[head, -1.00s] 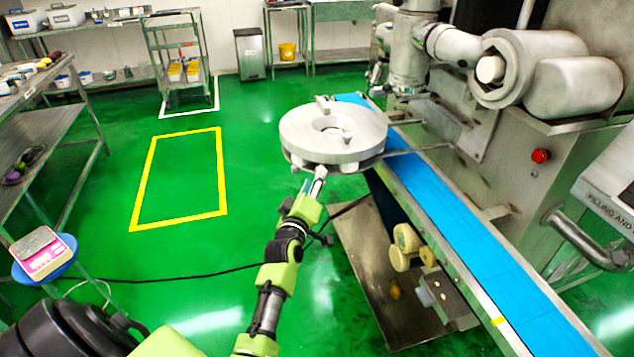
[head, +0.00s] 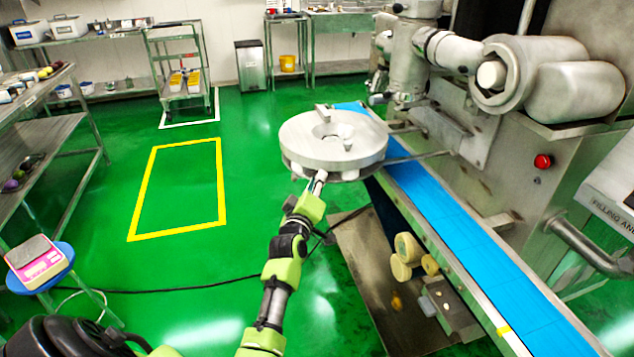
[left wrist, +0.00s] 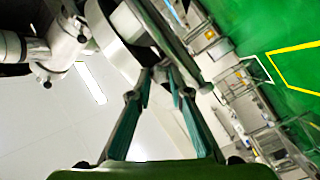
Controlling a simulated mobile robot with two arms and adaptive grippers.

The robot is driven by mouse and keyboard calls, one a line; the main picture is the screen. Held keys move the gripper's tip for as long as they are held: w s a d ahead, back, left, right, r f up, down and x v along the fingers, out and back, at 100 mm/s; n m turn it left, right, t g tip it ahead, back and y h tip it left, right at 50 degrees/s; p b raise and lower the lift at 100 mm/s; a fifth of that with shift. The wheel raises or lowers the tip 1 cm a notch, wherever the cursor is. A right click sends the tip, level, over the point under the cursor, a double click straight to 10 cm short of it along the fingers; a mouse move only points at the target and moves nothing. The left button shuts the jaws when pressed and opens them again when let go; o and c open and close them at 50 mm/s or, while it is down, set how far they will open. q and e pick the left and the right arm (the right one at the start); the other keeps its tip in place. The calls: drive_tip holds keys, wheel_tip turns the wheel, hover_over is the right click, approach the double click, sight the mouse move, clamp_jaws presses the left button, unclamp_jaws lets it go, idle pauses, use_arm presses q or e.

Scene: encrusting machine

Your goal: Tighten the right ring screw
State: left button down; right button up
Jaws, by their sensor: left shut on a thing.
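A grey round disc assembly (head: 300,140), with a central hole and small knobs on top, sits beside the start of the blue belt. A short light-grey ring screw (head: 320,176) sticks out from its near edge. My left gripper (head: 314,188) is at this edge, shut on the screw, which is mostly hidden by the fingers. In the left wrist view the fingers of my left gripper (left wrist: 160,80) close in on a small grey part under the large pale disc (left wrist: 112,45). I cannot tell how far the screw is turned in. My right gripper is not in view.
The blue conveyor belt (head: 450,220) runs toward the front right, with the grey machine body (head: 500,140) beside it. A red button (head: 543,161) is on the machine. A pink scale (head: 38,262) stands on a blue stool at left.

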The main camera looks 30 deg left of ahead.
use_arm(q)
drive_tip(key=m+p, duration=0.1)
drive_tip(key=m, duration=1.7)
drive_tip(key=m+p, duration=0.1)
drive_tip(key=m, duration=1.6)
drive_tip(key=shift+d+f+m, duration=0.15)
drive_tip(key=shift+f+m, duration=0.05)
drive_tip(key=shift+m, duration=0.2)
idle(0.4)
